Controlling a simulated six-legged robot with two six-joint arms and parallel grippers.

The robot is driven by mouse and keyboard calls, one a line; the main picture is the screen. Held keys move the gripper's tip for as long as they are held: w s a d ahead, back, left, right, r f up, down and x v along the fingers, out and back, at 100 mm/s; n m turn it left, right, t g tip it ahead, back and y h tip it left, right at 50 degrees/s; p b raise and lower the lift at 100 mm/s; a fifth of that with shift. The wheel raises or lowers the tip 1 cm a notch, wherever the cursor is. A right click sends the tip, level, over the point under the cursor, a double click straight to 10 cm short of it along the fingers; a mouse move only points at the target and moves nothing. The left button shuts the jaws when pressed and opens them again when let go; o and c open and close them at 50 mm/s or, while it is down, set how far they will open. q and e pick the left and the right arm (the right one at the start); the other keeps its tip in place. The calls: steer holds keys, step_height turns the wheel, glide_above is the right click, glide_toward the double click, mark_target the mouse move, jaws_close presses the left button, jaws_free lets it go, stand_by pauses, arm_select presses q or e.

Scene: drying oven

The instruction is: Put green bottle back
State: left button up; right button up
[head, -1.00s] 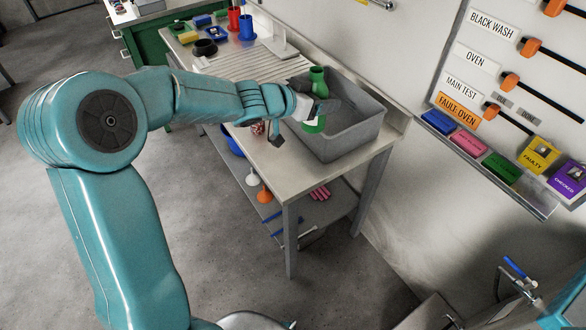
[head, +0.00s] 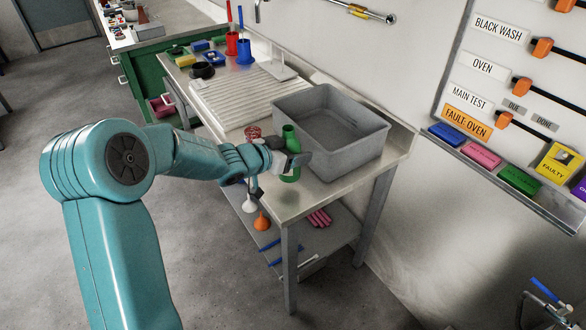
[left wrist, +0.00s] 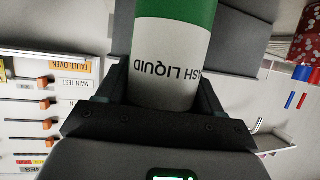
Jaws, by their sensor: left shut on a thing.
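The green bottle (head: 289,135) has a white label band with "LIQUID" readable in the left wrist view (left wrist: 172,62). My left gripper (head: 291,161) is shut around the bottle at its label, with a finger on each side. The bottle is upright at the front left of the grey tub (head: 345,162), outside it and close to its wall. I cannot tell whether its base touches the steel table (head: 330,193). My right gripper is not in view.
The grey tub looks empty. A ribbed draining board (head: 240,95) lies behind, with red (head: 232,43) and blue (head: 244,51) holders beyond. A red patterned cup (head: 253,132) is close left of the bottle.

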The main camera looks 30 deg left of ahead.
arm_select(q)
step_height(320, 180, down, 4)
steer(key=shift+f+b, duration=0.1)
steer(key=shift+b, duration=0.35)
steer(key=shift+f, duration=0.2)
steer(key=o, duration=1.2)
